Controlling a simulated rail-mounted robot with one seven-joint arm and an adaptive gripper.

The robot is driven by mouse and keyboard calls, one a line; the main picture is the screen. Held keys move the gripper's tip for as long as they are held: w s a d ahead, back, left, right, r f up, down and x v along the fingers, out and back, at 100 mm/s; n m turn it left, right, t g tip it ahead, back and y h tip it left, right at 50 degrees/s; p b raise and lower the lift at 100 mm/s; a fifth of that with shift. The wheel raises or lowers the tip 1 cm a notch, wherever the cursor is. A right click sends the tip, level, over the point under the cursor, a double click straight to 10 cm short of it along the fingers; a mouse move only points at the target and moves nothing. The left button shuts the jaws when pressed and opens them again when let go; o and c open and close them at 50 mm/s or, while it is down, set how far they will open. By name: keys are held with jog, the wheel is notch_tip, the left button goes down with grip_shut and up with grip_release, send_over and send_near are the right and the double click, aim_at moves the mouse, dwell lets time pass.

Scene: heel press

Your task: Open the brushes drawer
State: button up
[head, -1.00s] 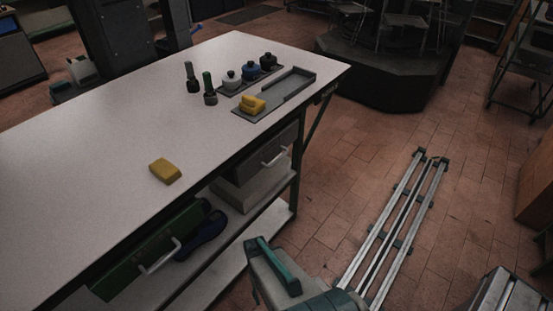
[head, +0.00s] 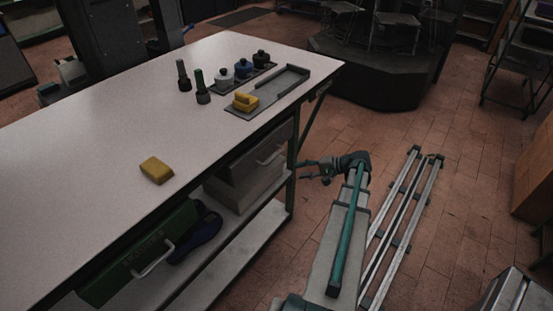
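Two drawers with bar handles hang under the bench. The green drawer (head: 130,262) is at the lower left, with a pale handle (head: 153,262) and marks on its front too small to read. The grey drawer (head: 255,160) is under the right end, with its handle (head: 271,157) facing the aisle. I cannot tell which one is marked for brushes. Both look shut. My gripper (head: 305,171) is just right of the bench leg, pointing left toward the grey drawer, apart from its handle. Its fingers look spread and empty.
The white bench top (head: 90,150) holds a yellow block (head: 157,170), two dark bottles, several lidded jars and a grey tray (head: 290,90) with a yellow piece. A dark blue object (head: 200,232) lies on the lower shelf. Floor rails (head: 405,225) run right of my arm.

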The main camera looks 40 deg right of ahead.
jog(key=t+y, duration=0.2)
send_near(274, 156)
jog(key=n, duration=0.1)
jog(key=p+x, duration=0.1)
jog(key=x, duration=0.5)
jog(key=p+x, duration=0.1)
jog(key=x, duration=0.3)
jog(key=shift+f+p, duration=0.35)
jog(key=shift+c, duration=0.2)
grip_shut()
